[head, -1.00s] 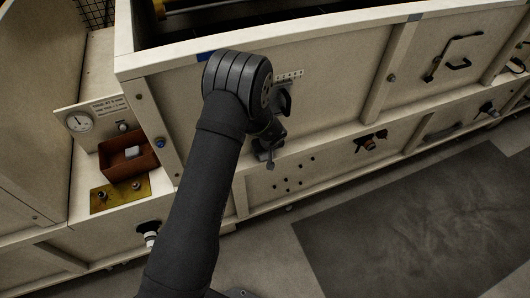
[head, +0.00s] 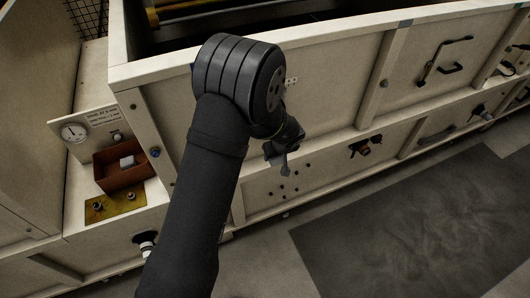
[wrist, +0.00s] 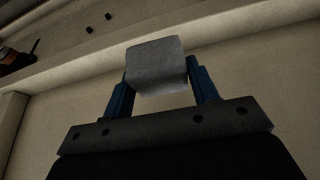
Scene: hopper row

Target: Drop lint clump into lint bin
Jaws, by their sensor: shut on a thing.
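My gripper (wrist: 160,78) has its blue fingers shut on a pale grey, block-shaped clump (wrist: 157,62), which I take for the lint clump. One finger is on each side of it in the wrist view. In the head view my gripper (head: 281,158) hangs in front of the cream panel wall, beyond my dark arm; the clump is hard to make out there. A reddish-brown open box (head: 124,178), possibly the lint bin, stands at left on a ledge with a small whitish block (head: 127,161) inside. My gripper is well to the right of this box, apart from it.
A dial gauge panel (head: 75,131) stands behind the box, and a brass plate (head: 115,205) lies in front. The cream hopper wall (head: 325,100) has a black handle (head: 443,62) and knobs. A dark mat (head: 400,230) covers the floor at right.

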